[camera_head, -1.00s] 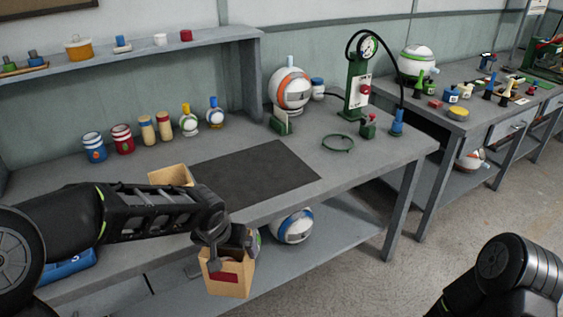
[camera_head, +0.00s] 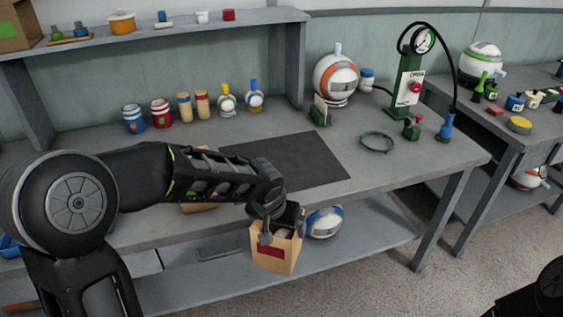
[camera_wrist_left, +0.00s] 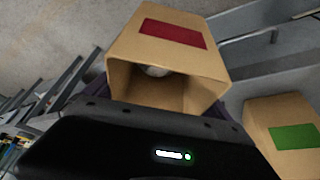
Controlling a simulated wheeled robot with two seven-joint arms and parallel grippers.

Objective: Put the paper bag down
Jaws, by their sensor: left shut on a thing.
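A tan paper bag (camera_head: 285,258) with a dark red label hangs from my left gripper (camera_head: 277,222), in front of the workbench's front edge in the head view. The gripper is shut on the bag near its open top. In the left wrist view the same bag (camera_wrist_left: 125,55) shows its open mouth, with something pale inside. A second tan bag (camera_wrist_left: 262,113) with a green label shows at the right of that view. In the head view a tan bag or box (camera_head: 198,207) is mostly hidden behind my left arm. My right gripper is not in view.
The workbench has a bare dark mat (camera_head: 285,160) in the middle. Jars and bottles (camera_head: 160,112) stand behind it. An orange-striped ball (camera_head: 335,78), a green gauge stand (camera_head: 406,85) and a green ring (camera_head: 377,141) are to the right. A blue-striped ball (camera_head: 325,222) sits on the lower shelf.

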